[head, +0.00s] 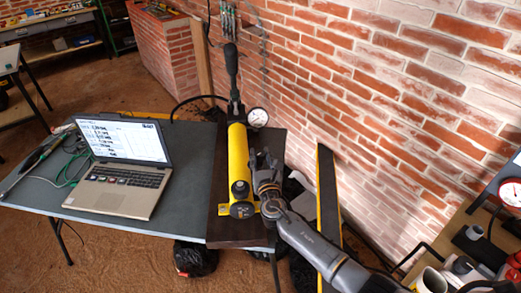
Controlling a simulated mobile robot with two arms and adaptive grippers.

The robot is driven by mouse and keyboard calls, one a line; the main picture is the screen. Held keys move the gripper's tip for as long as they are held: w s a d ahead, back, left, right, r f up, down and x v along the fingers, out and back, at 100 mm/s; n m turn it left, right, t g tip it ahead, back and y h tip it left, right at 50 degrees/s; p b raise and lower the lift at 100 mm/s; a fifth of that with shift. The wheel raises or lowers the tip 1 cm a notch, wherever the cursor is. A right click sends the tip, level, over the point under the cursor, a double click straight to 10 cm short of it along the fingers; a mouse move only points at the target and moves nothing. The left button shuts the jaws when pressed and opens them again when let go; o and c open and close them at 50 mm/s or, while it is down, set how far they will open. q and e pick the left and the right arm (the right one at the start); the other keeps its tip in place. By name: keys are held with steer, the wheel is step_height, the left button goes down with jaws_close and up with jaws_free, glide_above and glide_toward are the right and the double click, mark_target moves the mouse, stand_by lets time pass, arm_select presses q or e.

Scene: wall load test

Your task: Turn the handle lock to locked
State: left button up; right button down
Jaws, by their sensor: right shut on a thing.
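A yellow hand pump (238,155) lies lengthwise on a dark board on the table, its black end cap towards me. Its black handle (231,65) stands upright at the far end, and a round white gauge (258,117) sits beside it. My right gripper (257,160) is close against the right side of the yellow cylinder, with its arm coming from the lower right. It is shut on a small part there, which looks to be the handle lock. The fingers hide this part, so its position cannot be told. My left gripper is not in view.
An open laptop (122,165) stands on the grey table (185,200) left of the pump, with cables and a tool at the far left. A brick wall (400,90) rises behind on the right. A cluttered bench with a red gauge (511,191) is at the right edge.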

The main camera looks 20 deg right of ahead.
mark_target(260, 153)
steer(key=m+h, duration=0.1)
steer(key=h, duration=0.1)
steer(key=m+g+h+b, duration=0.1)
steer(key=m+h, duration=0.1)
steer(key=shift+a+f, duration=0.2)
steer(key=m+g+h+b, duration=0.2)
steer(key=h+b, duration=0.1)
steer(key=m+g+h+b, duration=0.3)
steer(key=h+b, duration=0.1)
steer(key=shift+m, duration=0.3)
steer(key=shift+d+r+m+g+h+b, duration=0.1)
steer(key=shift+r+m+g+h+b, duration=0.1)
steer(key=shift+m+g+h+b, duration=0.7)
steer(key=shift+b, duration=0.3)
steer(key=c, duration=1)
jaws_free()
step_height(260, 153, up, 10)
